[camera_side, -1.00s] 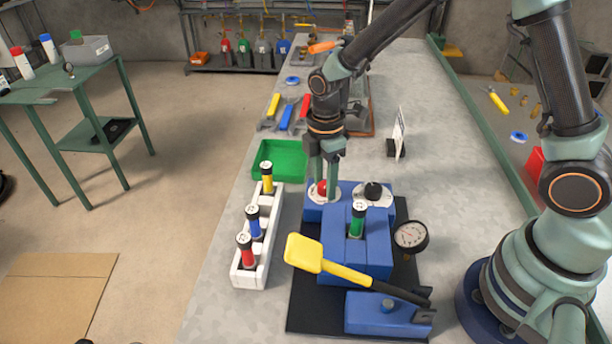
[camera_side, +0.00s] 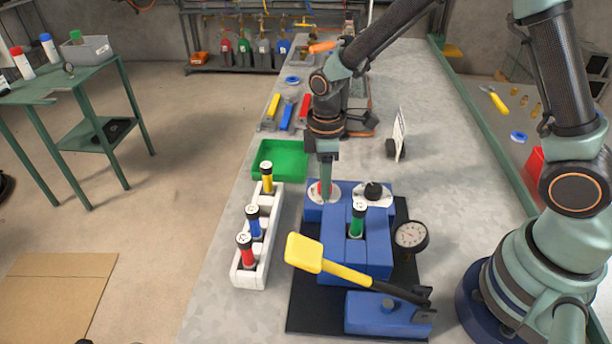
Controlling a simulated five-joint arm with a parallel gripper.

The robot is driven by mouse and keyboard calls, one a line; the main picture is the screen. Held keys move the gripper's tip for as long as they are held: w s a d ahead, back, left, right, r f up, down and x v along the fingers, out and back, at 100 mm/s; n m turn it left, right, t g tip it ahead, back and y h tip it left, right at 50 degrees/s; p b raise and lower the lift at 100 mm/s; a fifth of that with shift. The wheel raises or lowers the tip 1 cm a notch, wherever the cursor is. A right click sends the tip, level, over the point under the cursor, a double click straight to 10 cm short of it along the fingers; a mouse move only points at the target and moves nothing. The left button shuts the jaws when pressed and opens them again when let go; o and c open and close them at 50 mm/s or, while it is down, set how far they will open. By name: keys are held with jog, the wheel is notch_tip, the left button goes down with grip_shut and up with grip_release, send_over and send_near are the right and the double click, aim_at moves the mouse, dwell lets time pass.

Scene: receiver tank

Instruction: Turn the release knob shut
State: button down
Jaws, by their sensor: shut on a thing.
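A blue block unit (camera_side: 340,262) stands on a black base plate. Which is labelled release I cannot read. My gripper (camera_side: 325,192) points straight down at the left dial and is shut on the red knob. Its fingers line up with the camera and hide most of the knob.
A yellow-handled lever (camera_side: 318,258) slopes across the front of the unit, with a pressure gauge (camera_side: 410,235) at right. A white rack (camera_side: 259,252) with yellow, blue and red cartridges and a green tray (camera_side: 279,160) stand at left. A small upright sign (camera_side: 400,135) stands behind right.

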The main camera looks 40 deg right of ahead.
jog(key=m, duration=0.6)
jog(key=shift+d+m, duration=0.15)
jog(key=shift+m, duration=0.15)
jog(key=m, duration=0.6)
jog(key=shift+m, duration=0.4)
jog(key=c, duration=0.5)
grip_release()
jog(key=shift+r, duration=0.1)
notch_tip(320, 180, up, 12)
jog(key=shift+s, duration=0.1)
